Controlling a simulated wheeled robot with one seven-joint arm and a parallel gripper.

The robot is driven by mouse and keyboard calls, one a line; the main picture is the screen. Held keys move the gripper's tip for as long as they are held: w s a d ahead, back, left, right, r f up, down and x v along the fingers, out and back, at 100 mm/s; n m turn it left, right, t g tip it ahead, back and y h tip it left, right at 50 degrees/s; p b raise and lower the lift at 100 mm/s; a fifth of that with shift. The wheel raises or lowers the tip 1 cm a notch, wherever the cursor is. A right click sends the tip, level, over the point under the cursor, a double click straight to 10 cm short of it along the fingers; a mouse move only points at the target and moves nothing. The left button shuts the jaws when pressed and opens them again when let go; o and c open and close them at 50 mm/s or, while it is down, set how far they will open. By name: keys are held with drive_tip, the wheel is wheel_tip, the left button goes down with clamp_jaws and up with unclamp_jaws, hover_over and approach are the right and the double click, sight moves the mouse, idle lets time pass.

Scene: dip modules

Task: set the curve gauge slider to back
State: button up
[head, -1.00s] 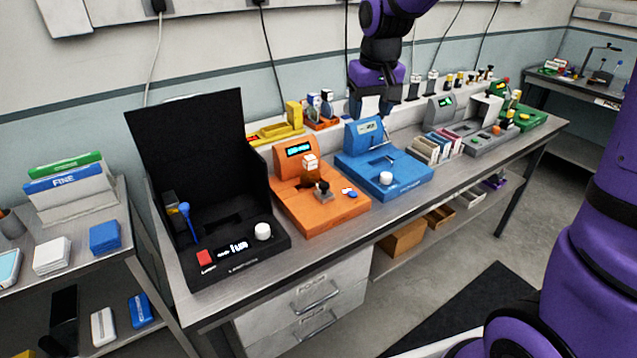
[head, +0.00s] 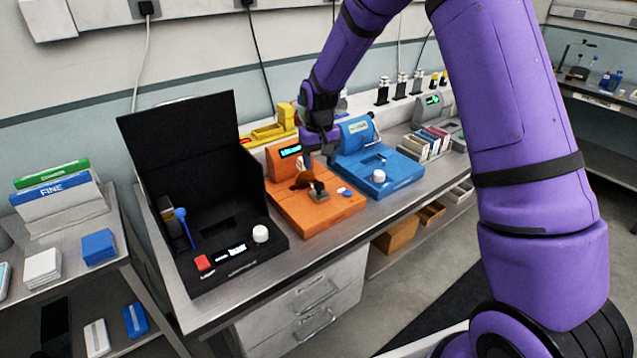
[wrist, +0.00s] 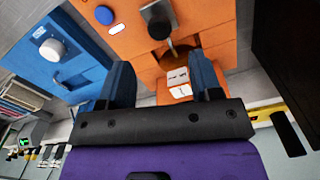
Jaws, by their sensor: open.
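No label reading curve gauge is legible, so I cannot tell for sure which module it is. My gripper (head: 314,162) is over the orange module (head: 342,206), pointing down, with its jaws apart. In the wrist view, a white block with dark print (wrist: 178,78) shows between the two open fingers (wrist: 162,66). I cannot tell whether the fingers touch anything.
The blue module (head: 385,178) with a white knob stands right of the orange one.

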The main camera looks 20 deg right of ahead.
sight(319, 184)
wheel_tip(319, 184, down, 8)
drive_tip(key=shift+r, duration=0.1)
idle(0.4)
